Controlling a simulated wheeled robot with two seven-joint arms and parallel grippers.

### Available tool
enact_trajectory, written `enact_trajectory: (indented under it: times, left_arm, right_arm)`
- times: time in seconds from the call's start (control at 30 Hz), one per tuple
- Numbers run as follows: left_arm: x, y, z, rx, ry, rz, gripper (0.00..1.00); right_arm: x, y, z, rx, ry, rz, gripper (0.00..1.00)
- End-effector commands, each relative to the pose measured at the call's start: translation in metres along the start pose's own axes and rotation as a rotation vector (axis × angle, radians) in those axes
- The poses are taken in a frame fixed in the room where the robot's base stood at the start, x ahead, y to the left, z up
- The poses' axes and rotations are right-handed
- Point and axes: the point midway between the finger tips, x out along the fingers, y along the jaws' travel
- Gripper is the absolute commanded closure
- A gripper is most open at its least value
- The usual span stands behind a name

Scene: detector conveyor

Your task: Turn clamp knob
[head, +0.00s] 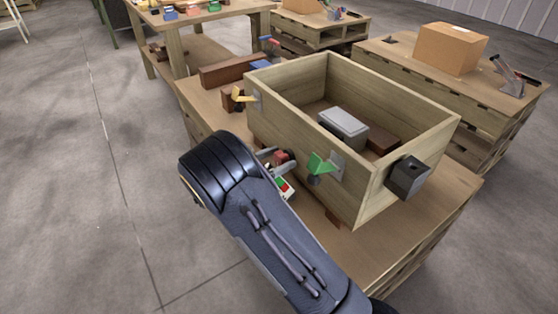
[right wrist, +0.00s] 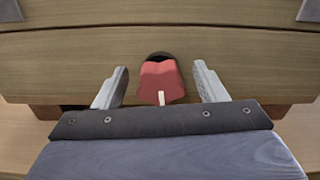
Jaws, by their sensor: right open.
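The red clamp knob (right wrist: 161,83) sits on the front side of the wooden box, with a small pale mark on its lower edge. In the head view the knob (head: 281,156) shows small beside my right gripper (head: 272,160). In the right wrist view my right gripper (right wrist: 160,88) is open, with one finger on each side of the knob and a visible gap to both. The wooden box (head: 300,135) stands on a table and holds a grey block (head: 343,123) and a brown block. My left gripper is not in view.
A green lever (head: 320,164) and a yellow lever (head: 240,95) stick out from the box's near side, either side of the knob. A dark square part (head: 408,177) juts from its right end. A cardboard box (head: 450,48) stands on another table behind.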

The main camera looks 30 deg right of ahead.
Motion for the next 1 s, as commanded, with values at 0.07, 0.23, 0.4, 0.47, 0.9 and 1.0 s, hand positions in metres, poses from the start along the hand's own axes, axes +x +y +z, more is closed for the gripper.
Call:
enact_trajectory:
  times: [0.07, 0.23, 0.4, 0.47, 0.9, 1.0]
  left_arm:
    - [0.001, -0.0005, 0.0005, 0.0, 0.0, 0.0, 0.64]
    - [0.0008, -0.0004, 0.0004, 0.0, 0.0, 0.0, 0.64]
    - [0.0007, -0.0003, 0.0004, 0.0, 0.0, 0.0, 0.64]
    - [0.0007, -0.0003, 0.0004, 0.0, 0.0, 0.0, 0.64]
    - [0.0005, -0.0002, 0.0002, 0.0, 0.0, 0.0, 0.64]
    - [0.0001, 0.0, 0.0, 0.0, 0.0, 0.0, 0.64]
  right_arm:
    - [0.0042, -0.0001, -0.0001, 0.0, 0.0, -0.001, 0.35]
    - [0.0053, 0.0, 0.0006, 0.001, -0.001, 0.0, 0.35]
    - [0.0051, 0.0, 0.0005, 0.001, -0.001, 0.0, 0.45]
    - [0.005, 0.0, 0.0005, 0.001, -0.001, 0.0, 0.53]
    - [0.0047, -0.0002, 0.0004, 0.02, -0.001, 0.001, 0.8]
    - [0.0045, -0.0005, 0.0004, 0.051, -0.001, 0.0, 0.8]
